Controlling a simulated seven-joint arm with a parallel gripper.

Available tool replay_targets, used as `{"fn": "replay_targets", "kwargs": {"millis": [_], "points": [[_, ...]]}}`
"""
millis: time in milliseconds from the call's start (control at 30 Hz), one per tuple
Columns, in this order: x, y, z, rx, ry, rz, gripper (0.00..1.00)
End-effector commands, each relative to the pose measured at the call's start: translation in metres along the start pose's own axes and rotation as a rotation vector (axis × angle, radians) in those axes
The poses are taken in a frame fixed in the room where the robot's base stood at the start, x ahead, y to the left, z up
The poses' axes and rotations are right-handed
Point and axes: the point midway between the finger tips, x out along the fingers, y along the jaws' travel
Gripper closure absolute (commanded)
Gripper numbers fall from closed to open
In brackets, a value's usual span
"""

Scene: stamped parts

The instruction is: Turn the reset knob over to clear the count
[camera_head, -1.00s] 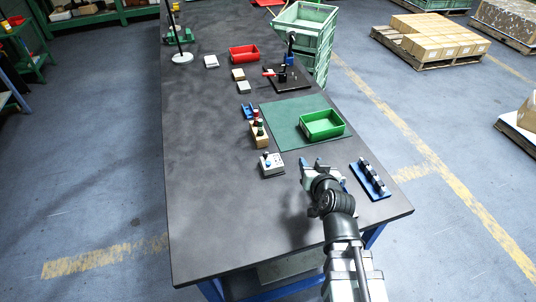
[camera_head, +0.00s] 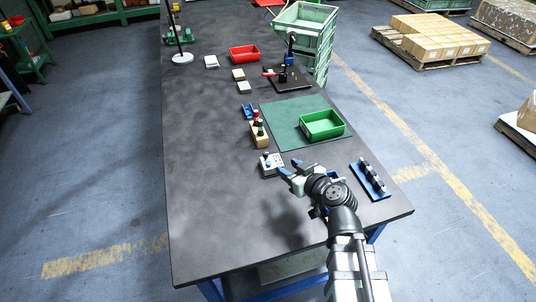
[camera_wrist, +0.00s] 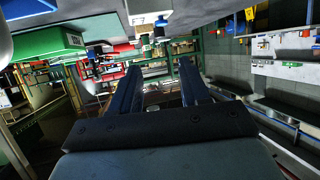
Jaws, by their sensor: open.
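A small light-grey box (camera_head: 272,168) with small raised fittings on top, one a blue knob (camera_head: 267,161), sits on the dark table left of my gripper. I cannot tell for sure which fitting is the reset knob. My gripper (camera_head: 289,168) is open, its two fingers pointing left at the box, close to its right side. No contact shows. In the wrist view the table appears overhead, and my two blue fingers (camera_wrist: 160,88) stand apart with nothing between them. A pale box (camera_wrist: 150,12) with small fittings shows beyond them at the top, apparently the same box.
A wooden block with red and green tops (camera_head: 259,134) stands just behind the box. A green tray (camera_head: 322,125) lies on a green mat (camera_head: 284,118). A blue rack (camera_head: 370,180) is to the right of my gripper. The table's left front area is clear.

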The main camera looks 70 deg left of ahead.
Motion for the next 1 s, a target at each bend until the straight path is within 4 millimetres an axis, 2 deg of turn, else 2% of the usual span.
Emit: {"fn": "replay_targets", "kwargs": {"millis": [600, 800, 1000], "points": [[0.102, 0.002, 0.0, 0.003, -0.002, 0.0, 0.54], [0.123, 0.001, 0.0, 0.003, -0.001, 0.001, 0.54], [0.131, 0.001, 0.0, 0.003, -0.001, 0.001, 0.54]]}}
